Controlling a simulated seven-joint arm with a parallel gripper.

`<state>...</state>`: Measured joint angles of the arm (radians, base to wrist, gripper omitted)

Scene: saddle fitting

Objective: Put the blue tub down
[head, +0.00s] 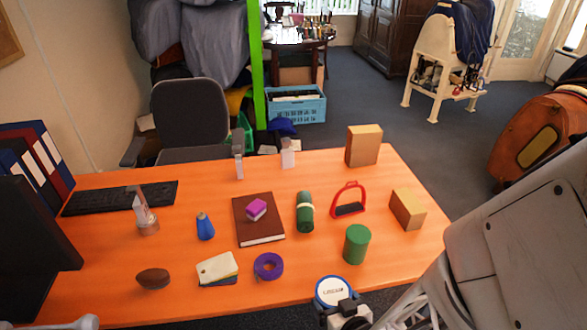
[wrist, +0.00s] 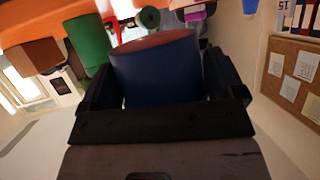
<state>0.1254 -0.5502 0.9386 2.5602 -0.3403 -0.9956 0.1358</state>
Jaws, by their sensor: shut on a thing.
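The blue tub (head: 321,301) is round, with a pale, lettered top and a blue rim in the head view. In the wrist view the tub (wrist: 157,78) fills the space between the fingers, its dark blue side towards the camera. My gripper (wrist: 160,92) is shut on it, with one black finger on each side. In the head view my gripper (head: 345,310) is at the bottom, by the front edge of the orange table (head: 330,262). The tub overlaps that edge in the picture. I cannot tell its height, and its underside is hidden.
A green cylinder (head: 356,245) stands closest, with a purple ring (head: 268,266) to its left. A wooden block (head: 407,209), red-handled piece (head: 348,200), green roll (head: 304,212) and brown book (head: 258,222) lie beyond. Bare table shows between the ring and cylinder.

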